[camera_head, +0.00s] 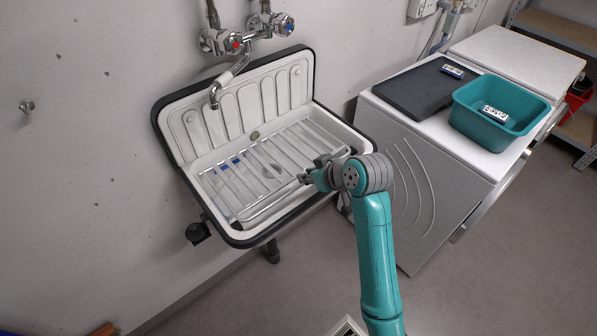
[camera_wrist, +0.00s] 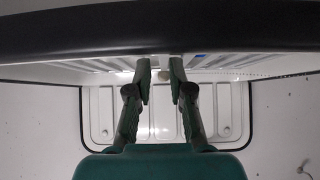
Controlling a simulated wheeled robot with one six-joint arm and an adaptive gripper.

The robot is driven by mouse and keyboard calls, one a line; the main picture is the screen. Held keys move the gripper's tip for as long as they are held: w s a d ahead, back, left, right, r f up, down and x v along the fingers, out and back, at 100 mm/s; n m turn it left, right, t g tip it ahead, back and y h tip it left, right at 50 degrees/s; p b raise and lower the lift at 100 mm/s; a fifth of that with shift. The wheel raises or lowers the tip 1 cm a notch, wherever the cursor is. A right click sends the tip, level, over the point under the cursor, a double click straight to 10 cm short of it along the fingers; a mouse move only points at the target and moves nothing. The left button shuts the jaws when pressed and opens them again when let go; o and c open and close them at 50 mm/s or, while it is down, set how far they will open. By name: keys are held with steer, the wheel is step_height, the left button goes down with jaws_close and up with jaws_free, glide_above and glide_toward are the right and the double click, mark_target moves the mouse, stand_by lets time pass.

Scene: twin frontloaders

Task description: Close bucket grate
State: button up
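The bucket grate (camera_head: 262,168) is a metal frame of parallel bars over the white sink basin (camera_head: 222,212). It looks nearly flat, with its front bar close to the basin's front side; I cannot tell whether it rests fully on the basin. My gripper (camera_head: 306,178) is at the right part of the grate's front bar. In the wrist view my gripper's two fingers (camera_wrist: 160,62) are apart with a narrow gap and nothing visible between them. The grate's bars (camera_wrist: 105,66) show beyond the fingertips, partly hidden by the black sink rim (camera_wrist: 160,30). Contact is unclear.
Taps with a spout (camera_head: 238,66) hang above the sink. A small blue item shows beneath the bars. Two white frontloaders stand at right; the near one (camera_head: 440,150) carries a dark panel (camera_head: 418,88) and a teal tub (camera_head: 478,130).

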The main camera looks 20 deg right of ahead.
steer(key=s+d+r, duration=0.2)
steer(key=s+r, duration=0.4)
steer(key=r, duration=0.6)
steer(key=shift+s+r, duration=0.35)
steer(key=shift+d, duration=0.1)
